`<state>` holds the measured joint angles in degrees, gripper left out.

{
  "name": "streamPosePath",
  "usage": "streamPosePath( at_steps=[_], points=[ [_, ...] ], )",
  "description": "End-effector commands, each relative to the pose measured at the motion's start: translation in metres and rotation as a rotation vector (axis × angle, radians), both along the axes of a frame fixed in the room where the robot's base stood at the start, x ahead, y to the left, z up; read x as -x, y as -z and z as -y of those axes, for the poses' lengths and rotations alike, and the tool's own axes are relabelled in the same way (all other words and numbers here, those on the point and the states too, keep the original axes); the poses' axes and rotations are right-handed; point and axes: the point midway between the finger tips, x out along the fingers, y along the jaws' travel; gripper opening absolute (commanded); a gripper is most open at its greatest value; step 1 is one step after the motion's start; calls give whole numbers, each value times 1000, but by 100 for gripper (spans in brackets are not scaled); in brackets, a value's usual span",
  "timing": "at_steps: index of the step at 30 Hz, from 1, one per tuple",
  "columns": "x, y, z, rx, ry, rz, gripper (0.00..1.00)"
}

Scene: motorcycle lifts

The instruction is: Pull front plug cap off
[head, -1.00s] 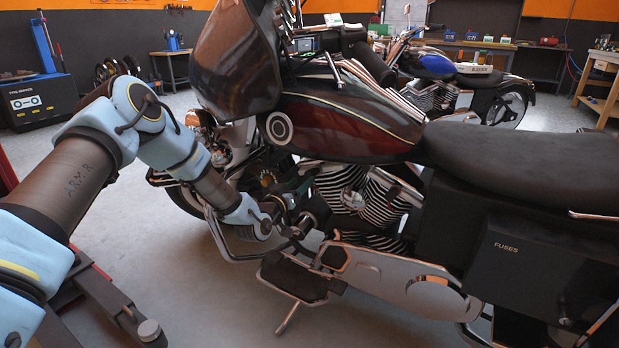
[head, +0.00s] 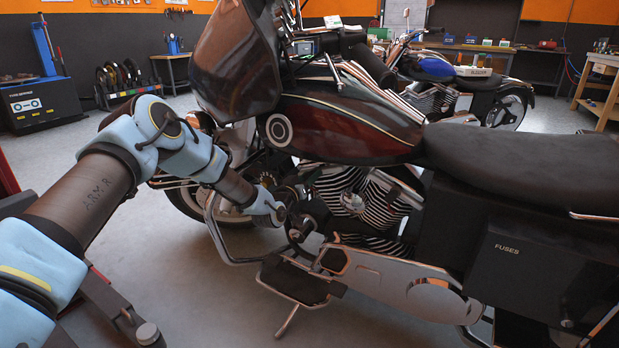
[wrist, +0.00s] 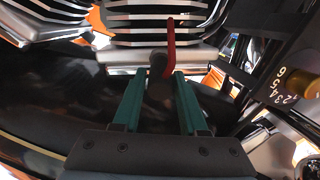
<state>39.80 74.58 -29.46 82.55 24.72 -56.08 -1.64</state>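My gripper (wrist: 160,80) shows in the wrist view with two teal fingers standing apart. A dark, rounded plug cap (wrist: 158,91) lies between the fingers, with a red lead (wrist: 170,45) rising from beside it. Behind it are the silver cooling fins of the engine (wrist: 158,22). I see no clear grip on the cap; the contact is too dark and small to be sure. In the head view my gripper (head: 278,212) is at the front left side of the motorcycle's engine (head: 345,190), and the cap cannot be made out there.
The chrome crash bar (head: 215,235) curves just below my forearm. Clear floor (head: 190,290) lies in front of the bike. A numbered dial (wrist: 285,85) shows at the right in the wrist view.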

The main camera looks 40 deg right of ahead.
Motion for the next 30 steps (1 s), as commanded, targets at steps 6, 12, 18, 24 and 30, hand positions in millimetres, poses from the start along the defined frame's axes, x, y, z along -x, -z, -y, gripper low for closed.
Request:
streamPosePath(
  at_steps=[6, 12, 18, 24, 30],
  points=[
    [0, 0, 0, 0, 0, 0, 16],
    [0, 0, 0, 0, 0, 0, 0],
    [0, 0, 0, 0, 0, 0, 0],
    [0, 0, 0, 0, 0, 0, 0],
    [0, 0, 0, 0, 0, 0, 0]
  ],
)
